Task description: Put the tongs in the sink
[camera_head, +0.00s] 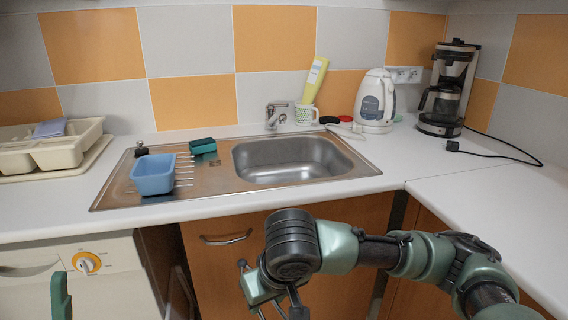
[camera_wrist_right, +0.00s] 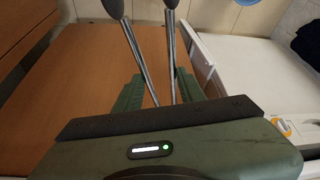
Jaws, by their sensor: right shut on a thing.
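The sink (camera_head: 290,172) is a steel basin with a drainer on its left, set in the white counter; its bowl looks empty. My right gripper (camera_head: 262,298) is low in front of the cabinet doors, below the counter edge. In the right wrist view its green fingers (camera_wrist_right: 160,92) are shut on the tongs (camera_wrist_right: 136,52), which have two thin metal arms with dark ends. In the head view the tongs are hard to make out behind the wrist. A green finger of my left gripper (camera_head: 61,296) shows at the lower left; its opening cannot be seen.
A blue tub (camera_head: 153,176) and a green sponge (camera_head: 203,146) are on the drainer. The tap (camera_head: 276,114) and a mug (camera_head: 305,115) stand behind the basin. A kettle (camera_head: 375,103) and a coffee maker (camera_head: 447,90) stand at the back right. The right counter is mostly clear.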

